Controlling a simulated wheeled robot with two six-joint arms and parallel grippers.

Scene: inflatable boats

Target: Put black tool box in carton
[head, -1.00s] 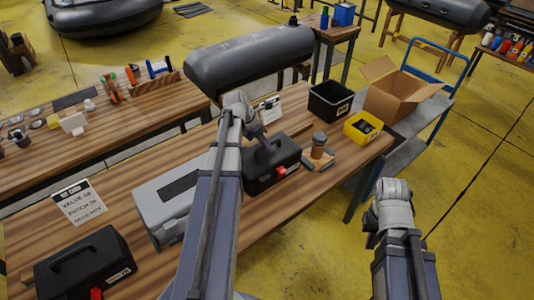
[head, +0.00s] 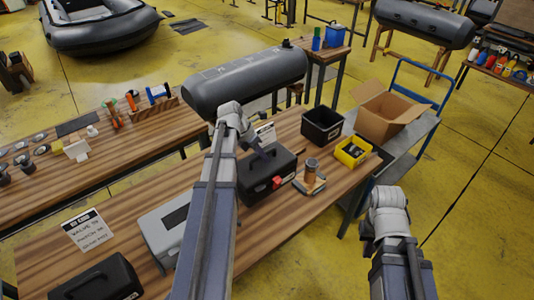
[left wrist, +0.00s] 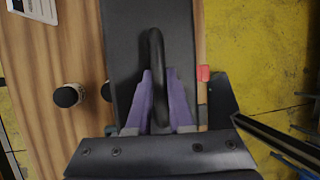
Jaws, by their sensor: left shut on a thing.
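A black tool box (head: 284,177) with a red latch is at the far part of the wooden workbench in the head view. My left gripper (head: 266,153) is shut on its handle from above. In the left wrist view the purple fingers (left wrist: 158,95) close around the dark handle (left wrist: 156,50). I cannot tell for sure whether its base is clear of the bench. The open cardboard carton (head: 380,122) stands on a blue-handled cart beyond the bench's right end. My right arm is at the lower right; its fingers are hidden.
A black bin (head: 322,126), a yellow bin (head: 352,151) and a wooden block with a jar (head: 310,178) lie between tool box and carton. A grey case (head: 160,232) and a second black tool box (head: 105,282) are nearer. A grey inflatable tube (head: 245,80) is behind.

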